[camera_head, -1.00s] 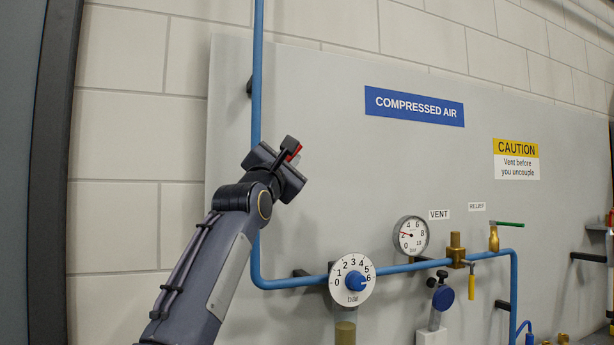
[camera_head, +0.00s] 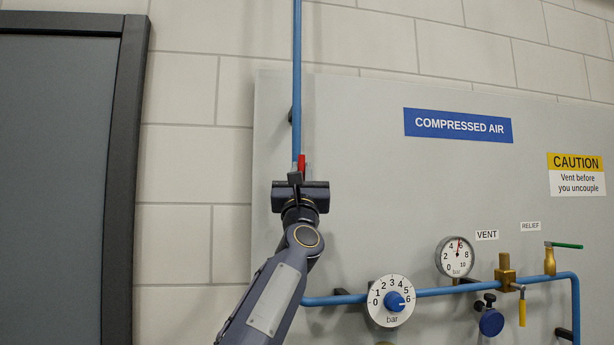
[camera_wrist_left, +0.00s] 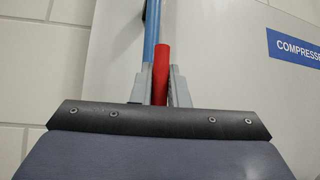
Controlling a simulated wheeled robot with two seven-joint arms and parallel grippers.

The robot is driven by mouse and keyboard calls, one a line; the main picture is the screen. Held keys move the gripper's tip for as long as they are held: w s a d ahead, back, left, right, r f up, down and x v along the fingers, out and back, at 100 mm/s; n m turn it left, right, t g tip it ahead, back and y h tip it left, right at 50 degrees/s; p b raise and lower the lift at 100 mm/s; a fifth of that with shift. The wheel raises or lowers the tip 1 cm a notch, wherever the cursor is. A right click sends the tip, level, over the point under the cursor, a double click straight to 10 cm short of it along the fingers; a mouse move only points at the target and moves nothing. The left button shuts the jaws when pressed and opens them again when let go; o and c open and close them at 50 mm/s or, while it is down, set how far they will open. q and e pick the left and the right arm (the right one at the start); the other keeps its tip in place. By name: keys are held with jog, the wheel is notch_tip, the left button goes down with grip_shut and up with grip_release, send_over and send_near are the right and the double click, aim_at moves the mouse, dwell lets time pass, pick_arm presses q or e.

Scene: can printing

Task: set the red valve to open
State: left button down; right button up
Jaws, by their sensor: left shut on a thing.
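The red valve handle (camera_head: 302,162) stands upright, in line with the vertical blue pipe (camera_head: 297,85) on the grey panel. My left gripper (camera_head: 300,178) is at the handle and shut on it. In the left wrist view the red handle (camera_wrist_left: 160,75) rises between the two grey fingers (camera_wrist_left: 160,92), with the blue pipe (camera_wrist_left: 151,35) right behind it. The gripper hides the valve body and the lower end of the handle. My right gripper is in neither view.
A pressure gauge (camera_head: 455,257) shows its red needle near 6. A regulator dial (camera_head: 391,301), a yellow vent lever (camera_head: 522,312) and a green relief lever (camera_head: 567,245) sit along the lower blue pipe (camera_head: 450,290). A dark door frame (camera_head: 125,180) stands at left.

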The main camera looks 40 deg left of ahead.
pick_arm(q)
jog(key=shift+s+a+n+g+y, duration=0.1)
jog(key=shift+s+n+g+y, duration=0.05)
jog(key=shift+n+g+y, duration=0.2)
jog(key=c, duration=1.4)
grip_release()
jog(key=shift+s+f+b, duration=0.1)
jog(key=shift+f+b, duration=0.2)
jog(key=shift+b, duration=0.05)
jog(key=b+v, duration=0.6)
jog(key=v, duration=0.1)
jog(key=shift+f, duration=0.1)
